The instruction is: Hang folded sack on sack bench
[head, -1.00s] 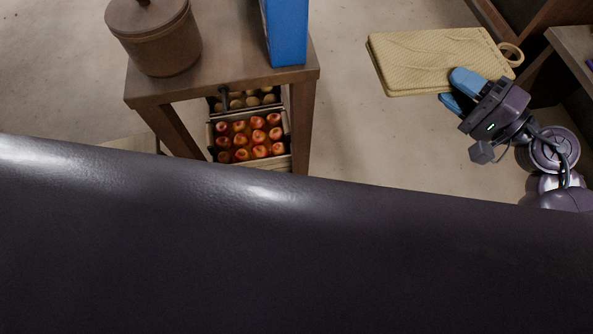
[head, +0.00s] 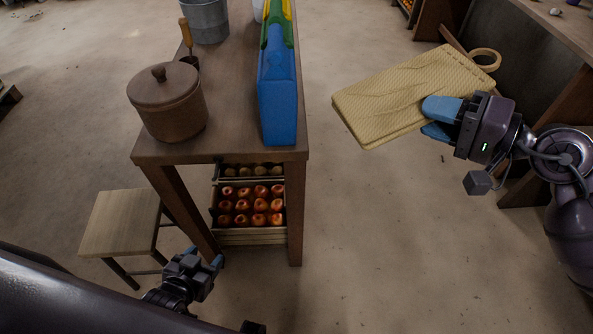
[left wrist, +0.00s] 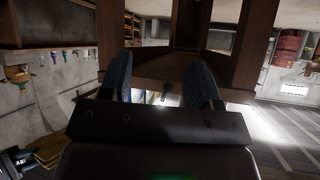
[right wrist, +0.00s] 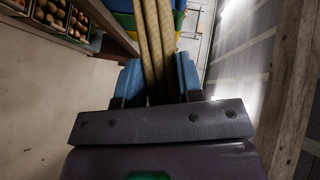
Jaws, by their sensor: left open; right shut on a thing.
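The folded sack (head: 410,92) is tan and flat, with a ring loop (head: 486,60) at its far right corner. My right gripper (head: 440,118) is shut on the sack's near right edge and holds it in the air above the floor. In the right wrist view the folded layers of the sack (right wrist: 157,45) stand between the blue fingers (right wrist: 158,82). My left gripper (head: 208,262) is open and empty, low beside the front of the wooden table; its spread fingers show in the left wrist view (left wrist: 160,80). I cannot make out the sack bench for certain.
A wooden table (head: 235,110) carries a lidded brown pot (head: 168,102), a metal bucket (head: 206,20) and blue and green upright items (head: 277,95). An apple crate (head: 250,238) sits under it. A stool (head: 120,222) stands left. Another bench (head: 560,40) is at right. Floor between is clear.

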